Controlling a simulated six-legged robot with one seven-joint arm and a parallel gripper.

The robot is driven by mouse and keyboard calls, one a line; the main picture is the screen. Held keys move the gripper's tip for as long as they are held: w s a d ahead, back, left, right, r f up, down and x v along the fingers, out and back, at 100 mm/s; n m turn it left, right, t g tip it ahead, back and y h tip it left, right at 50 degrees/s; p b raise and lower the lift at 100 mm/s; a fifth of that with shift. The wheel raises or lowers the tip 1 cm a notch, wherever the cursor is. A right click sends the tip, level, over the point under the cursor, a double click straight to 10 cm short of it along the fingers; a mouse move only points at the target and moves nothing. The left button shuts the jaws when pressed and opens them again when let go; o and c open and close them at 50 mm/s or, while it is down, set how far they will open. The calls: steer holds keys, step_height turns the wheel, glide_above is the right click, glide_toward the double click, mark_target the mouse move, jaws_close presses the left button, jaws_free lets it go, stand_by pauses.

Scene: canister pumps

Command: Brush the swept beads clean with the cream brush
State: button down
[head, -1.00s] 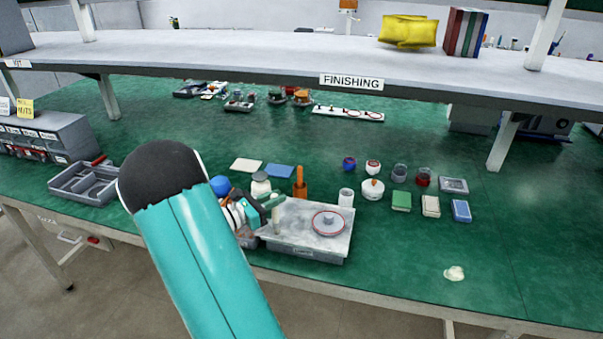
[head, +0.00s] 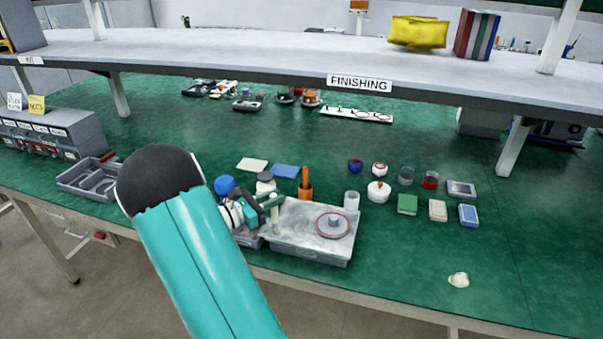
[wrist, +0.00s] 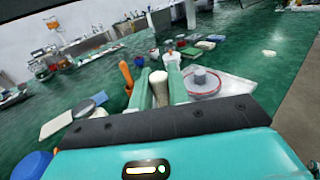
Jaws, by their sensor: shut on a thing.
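My gripper (head: 268,204) is over the left part of a shallow grey tray (head: 292,250). It is shut on the cream brush (head: 276,218), which hangs upright; in the wrist view the brush (wrist: 158,88) stands between the two green fingers (wrist: 157,74). A grey disc with a round knob and a red ring around it (head: 333,226) sits in the right half of the tray, apart from the brush; it also shows in the wrist view (wrist: 204,82). I cannot make out beads on the tray, nor whether the brush tip touches it.
A white jar (head: 265,184) and a blue ball-topped thing (head: 225,186) are close to my gripper. Small pots and blocks stand to the right. The front right bench is mostly clear.

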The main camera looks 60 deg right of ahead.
steer(key=shift+w+a, duration=0.1)
steer(key=shift+w, duration=0.15)
steer(key=shift+w+r, duration=0.1)
steer(key=shift+r, duration=0.15)
steer(key=shift+s+r, duration=0.2)
steer(key=shift+r, duration=1)
steer(key=shift+w+r, duration=0.1)
steer(key=shift+r, duration=2.5)
